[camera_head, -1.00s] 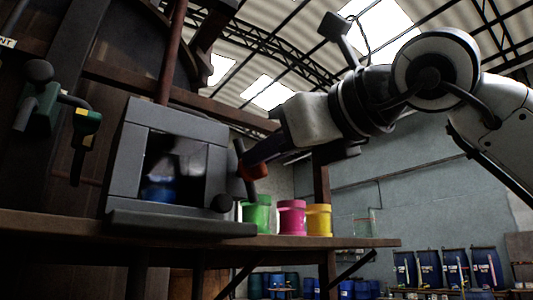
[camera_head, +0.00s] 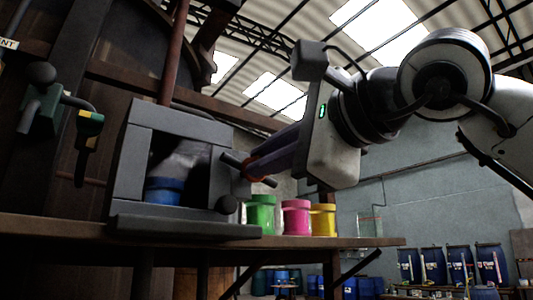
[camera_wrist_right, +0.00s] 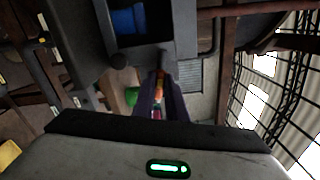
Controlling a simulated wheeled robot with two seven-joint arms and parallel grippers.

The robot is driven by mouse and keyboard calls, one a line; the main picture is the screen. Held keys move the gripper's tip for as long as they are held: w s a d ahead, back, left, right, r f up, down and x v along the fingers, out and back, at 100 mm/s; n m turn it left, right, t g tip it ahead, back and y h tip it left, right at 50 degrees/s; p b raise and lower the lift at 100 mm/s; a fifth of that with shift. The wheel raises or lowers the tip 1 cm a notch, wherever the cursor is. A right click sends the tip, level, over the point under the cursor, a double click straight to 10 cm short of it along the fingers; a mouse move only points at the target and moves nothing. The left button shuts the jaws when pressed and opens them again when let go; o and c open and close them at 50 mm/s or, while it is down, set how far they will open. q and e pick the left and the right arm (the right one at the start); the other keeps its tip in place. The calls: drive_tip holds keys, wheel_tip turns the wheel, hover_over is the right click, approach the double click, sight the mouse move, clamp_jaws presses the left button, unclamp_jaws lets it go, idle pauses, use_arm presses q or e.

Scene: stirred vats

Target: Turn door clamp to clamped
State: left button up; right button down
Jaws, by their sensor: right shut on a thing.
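The door clamp (camera_head: 232,161) is a dark bar with a red-orange middle on the right side of a grey box (camera_head: 123,175). The bar lies at a shallow slant, its right end lower. My right gripper (camera_head: 256,168) is shut on the clamp at its red part, and its purple-grey fingers hide some of it. In the right wrist view the fingers (camera_wrist_right: 161,98) reach to the orange-red part of the clamp (camera_wrist_right: 159,80). The box front shows a dark opening with a blue container (camera_head: 164,191) inside. My left gripper is not in view.
Green (camera_head: 261,215), pink (camera_head: 296,218) and yellow (camera_head: 323,220) jars stand on the shelf (camera_head: 350,242) right of the box. A green-and-black valve handle (camera_head: 88,130) hangs at the left. Blue drums stand far back at the right.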

drive_tip(key=shift+f+n, duration=0.15)
drive_tip(key=shift+n, duration=1.35)
drive_tip(key=c, duration=1.8)
unclamp_jaws()
drive_tip(key=b+v, duration=0.2)
drive_tip(key=v, duration=0.8)
drive_tip(key=shift+s+b, duration=0.15)
drive_tip(key=shift+b, duration=0.2)
